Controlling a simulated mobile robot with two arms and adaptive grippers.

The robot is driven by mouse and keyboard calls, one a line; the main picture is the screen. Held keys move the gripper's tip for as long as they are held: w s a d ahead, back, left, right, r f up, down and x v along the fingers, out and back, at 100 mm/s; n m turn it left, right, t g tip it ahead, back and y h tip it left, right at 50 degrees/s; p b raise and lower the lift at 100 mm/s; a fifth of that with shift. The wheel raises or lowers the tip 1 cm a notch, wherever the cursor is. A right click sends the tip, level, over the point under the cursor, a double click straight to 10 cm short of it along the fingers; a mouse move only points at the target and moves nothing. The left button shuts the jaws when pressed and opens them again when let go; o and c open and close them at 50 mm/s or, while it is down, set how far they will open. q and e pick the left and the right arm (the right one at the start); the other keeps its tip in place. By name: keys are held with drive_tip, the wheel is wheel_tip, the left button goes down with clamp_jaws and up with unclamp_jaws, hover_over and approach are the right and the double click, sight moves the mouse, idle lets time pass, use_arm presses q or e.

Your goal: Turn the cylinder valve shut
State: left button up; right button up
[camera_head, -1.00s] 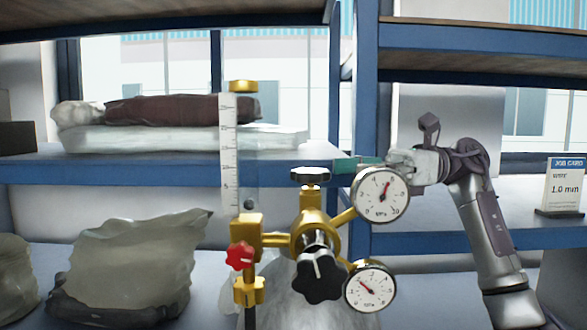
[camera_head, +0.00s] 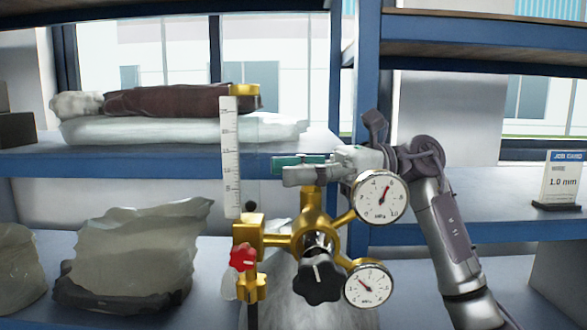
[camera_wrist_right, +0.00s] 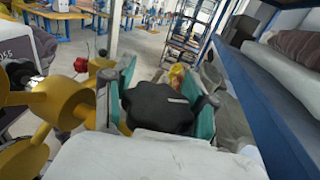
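The cylinder valve's dark lobed handwheel (camera_wrist_right: 158,107) shows in the right wrist view, between the two green-padded fingers of my right gripper (camera_wrist_right: 160,95). The fingers are spread wide, one on each side of it. I cannot tell whether the pads touch it. In the head view my right gripper (camera_head: 303,168) reaches in from the right across the top of the brass valve (camera_head: 314,212), and its fingers hide the handwheel. The grey cylinder (camera_head: 282,308) stands below, mostly hidden by the regulator. My left gripper is not in view.
Two round gauges, the upper (camera_head: 380,196) and the lower (camera_head: 368,285), sit close under my right wrist. A black knob (camera_head: 318,279), a red knob (camera_head: 242,257) and a clear flow tube (camera_head: 230,157) are on the regulator. Blue shelving stands behind, with a job card (camera_head: 563,179) at right.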

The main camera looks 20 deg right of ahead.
drive_tip(key=c, duration=0.5)
drive_tip(key=shift+a, duration=0.2)
drive_tip(key=shift+c, duration=0.9)
drive_tip(key=shift+w+d+f+m+t+b, duration=0.1)
drive_tip(key=shift+w+m+t+b, duration=0.05)
drive_tip(key=shift+m+t+b, duration=0.6)
drive_tip(key=shift+w+m+t+b, duration=0.15)
drive_tip(key=shift+m+t+b, duration=0.3)
drive_tip(key=shift+t, duration=0.5)
drive_tip(key=m+t, duration=0.1)
drive_tip(key=t+h+b, duration=0.1)
drive_tip(key=t, duration=0.1)
drive_tip(key=shift+w+m, duration=0.25)
drive_tip(key=shift+m, duration=0.15)
drive_tip(key=shift+w+d+m+t+h+b, duration=0.15)
drive_tip(key=shift+m+t+h+b, duration=0.3)
drive_tip(key=shift+m+t, duration=0.55)
drive_tip(key=shift+w+r+t, duration=0.1)
drive_tip(key=shift+r+t, duration=0.1)
drive_tip(key=shift+t, duration=0.1)
